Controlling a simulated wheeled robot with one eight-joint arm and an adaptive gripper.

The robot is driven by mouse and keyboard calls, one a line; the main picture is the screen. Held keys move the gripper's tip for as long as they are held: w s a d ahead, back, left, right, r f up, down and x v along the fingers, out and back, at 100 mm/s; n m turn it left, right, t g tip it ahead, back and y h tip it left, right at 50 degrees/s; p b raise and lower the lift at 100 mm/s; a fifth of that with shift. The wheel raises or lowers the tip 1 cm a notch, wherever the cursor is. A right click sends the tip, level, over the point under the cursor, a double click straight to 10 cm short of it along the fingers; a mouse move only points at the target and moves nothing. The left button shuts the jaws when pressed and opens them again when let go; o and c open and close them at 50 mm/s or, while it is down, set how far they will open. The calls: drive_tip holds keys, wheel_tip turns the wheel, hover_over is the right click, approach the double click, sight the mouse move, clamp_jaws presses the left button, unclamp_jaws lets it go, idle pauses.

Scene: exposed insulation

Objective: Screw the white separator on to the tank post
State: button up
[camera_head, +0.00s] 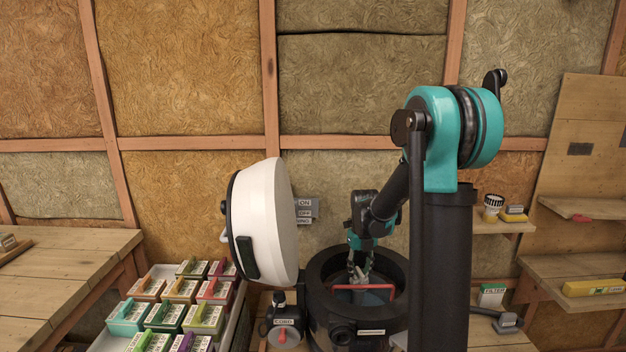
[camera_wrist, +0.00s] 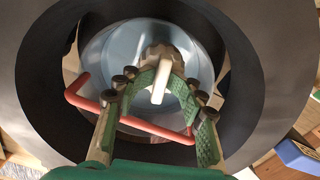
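The black tank (camera_head: 317,298) stands open. My gripper (camera_head: 360,262) reaches down into its mouth from above. In the wrist view the black tank rim (camera_wrist: 45,75) surrounds a shiny pale-blue inside. A pale, lobed piece with a white bar, apparently the white separator (camera_wrist: 159,82), sits near the middle of the tank; it also shows as a greyish-white piece (camera_head: 358,277) below my fingers. My green fingers (camera_wrist: 166,75) converge on either side of the white bar. I cannot tell whether they grip it. The tank post is hidden beneath this piece.
A red bar (camera_wrist: 150,127) crosses the tank mouth below my fingers. The large white lid (camera_head: 270,220) stands tilted up left of the tank. Several colored boxes (camera_head: 180,291) fill a tray at the left. Wooden shelves (camera_head: 580,209) stand at the right.

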drive_tip(key=shift+r, duration=4.5)
drive_tip(key=shift+d, duration=0.15)
drive_tip(key=shift+c, duration=0.4)
